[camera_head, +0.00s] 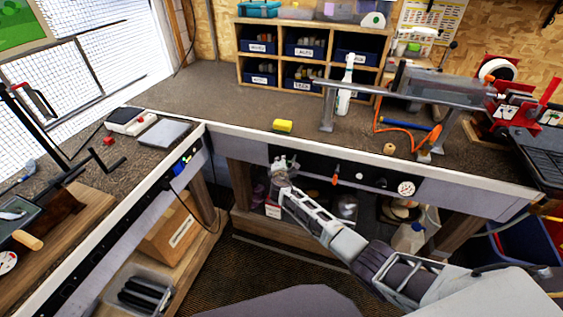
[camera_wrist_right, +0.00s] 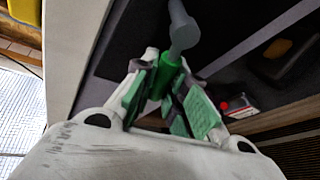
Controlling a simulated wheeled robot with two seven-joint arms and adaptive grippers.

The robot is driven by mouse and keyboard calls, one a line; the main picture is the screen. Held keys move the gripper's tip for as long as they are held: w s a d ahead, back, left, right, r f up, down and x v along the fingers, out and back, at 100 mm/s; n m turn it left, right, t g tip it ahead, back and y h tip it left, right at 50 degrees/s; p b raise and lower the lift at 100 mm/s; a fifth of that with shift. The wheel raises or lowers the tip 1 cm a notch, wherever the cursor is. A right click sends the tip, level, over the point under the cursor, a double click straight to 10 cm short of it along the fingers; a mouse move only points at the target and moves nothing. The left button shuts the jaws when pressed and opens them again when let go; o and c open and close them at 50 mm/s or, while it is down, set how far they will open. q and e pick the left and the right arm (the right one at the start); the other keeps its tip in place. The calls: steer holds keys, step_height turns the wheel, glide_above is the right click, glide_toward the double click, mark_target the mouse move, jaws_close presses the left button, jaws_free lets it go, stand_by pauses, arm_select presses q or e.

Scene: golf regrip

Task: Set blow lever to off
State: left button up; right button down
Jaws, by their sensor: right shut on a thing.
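A lever with a grey end (camera_wrist_right: 184,32) and a green grip (camera_wrist_right: 166,74) shows in the right wrist view against a dark panel. My right gripper (camera_head: 281,165) is at the bench's front panel in the head view, and its fingers also show in the wrist view (camera_wrist_right: 165,88). The fingers are shut around the green grip. In the head view my gripper covers most of this lever, and no label on it can be read. An orange-red lever (camera_head: 335,180) sits apart on the same panel (camera_head: 381,182), to the right. My left gripper is not in view.
A round gauge (camera_head: 406,188) and a white knob (camera_head: 360,176) are further right on the panel. A yellow block (camera_head: 283,126) lies on the bench top above my gripper. A spray bottle (camera_head: 346,85) stands behind. Shelves with boxes and jugs (camera_head: 409,238) are below.

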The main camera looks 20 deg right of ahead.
steer(key=shift+s+d+f+n+g+h+p, duration=0.15)
steer(key=shift+d+f+n+g+h+p, duration=0.2)
steer(key=shift+n+g+p, duration=0.35)
steer(key=shift+s+f+n+p, duration=0.1)
steer(key=shift+f+n+p, duration=0.2)
steer(key=shift+n, duration=0.1)
steer(key=n+h, duration=0.1)
steer(key=s+d+f+n+g+h+p, duration=0.1)
steer(key=n, duration=0.1)
steer(key=shift+d+f, duration=0.2)
steer(key=shift+f, duration=0.05)
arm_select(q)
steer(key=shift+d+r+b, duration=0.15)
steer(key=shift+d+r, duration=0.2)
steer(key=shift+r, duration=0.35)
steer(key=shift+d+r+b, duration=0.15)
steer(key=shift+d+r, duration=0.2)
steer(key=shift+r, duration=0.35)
arm_select(e)
steer(key=shift+s+d+f+n+g+h, duration=0.2)
steer(key=shift+s+d+n+g+h, duration=0.3)
steer(key=shift+n+h, duration=0.3)
steer(key=shift+s+d+f+n+g+h, duration=0.25)
steer(key=shift+d+n+g+h, duration=0.25)
steer(key=shift+n, duration=0.5)
steer(key=shift+d, duration=0.2)
